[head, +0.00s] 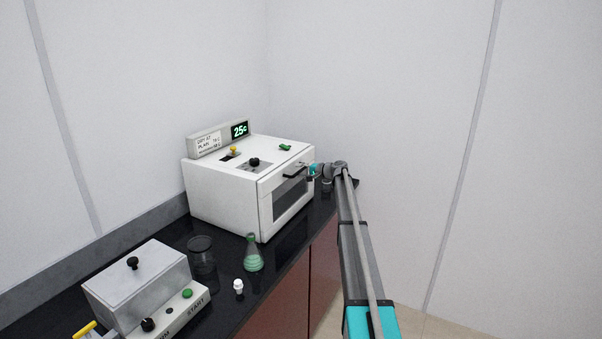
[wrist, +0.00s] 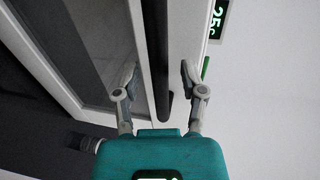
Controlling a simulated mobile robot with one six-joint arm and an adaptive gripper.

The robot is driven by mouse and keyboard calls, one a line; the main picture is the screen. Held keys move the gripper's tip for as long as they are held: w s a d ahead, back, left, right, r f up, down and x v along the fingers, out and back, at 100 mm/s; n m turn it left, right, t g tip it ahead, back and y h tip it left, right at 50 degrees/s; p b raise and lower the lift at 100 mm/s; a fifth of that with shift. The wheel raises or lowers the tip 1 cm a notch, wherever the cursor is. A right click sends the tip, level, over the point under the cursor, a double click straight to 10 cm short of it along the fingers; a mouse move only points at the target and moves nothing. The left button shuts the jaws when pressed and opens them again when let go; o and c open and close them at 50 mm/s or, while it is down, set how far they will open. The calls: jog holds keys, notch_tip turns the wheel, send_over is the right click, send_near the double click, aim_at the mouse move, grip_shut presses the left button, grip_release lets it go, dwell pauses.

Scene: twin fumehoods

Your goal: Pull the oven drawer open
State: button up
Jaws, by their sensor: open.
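The white oven (head: 222,192) stands on the dark counter in the head view, with a windowed front and a display reading 25c. Its front (wrist: 85,50) fills the upper left of the wrist view. The dark bar handle (head: 296,170) runs along the top of the oven front, which looks closed. In the wrist view the handle (wrist: 158,60) comes down between my two fingers. My gripper (wrist: 158,82) is open, with one finger on each side of the handle and visible gaps to both. In the head view my gripper (head: 310,170) is small and partly hard to make out.
A flask with green liquid (head: 253,256), a dark glass beaker (head: 202,255) and a small white piece (head: 239,287) stand on the counter (head: 222,312) before the oven. A grey box device (head: 140,285) is nearer. The floor right of the counter looks clear.

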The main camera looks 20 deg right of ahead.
grip_shut()
jog(key=shift+s+d, duration=0.1)
dwell(0.3)
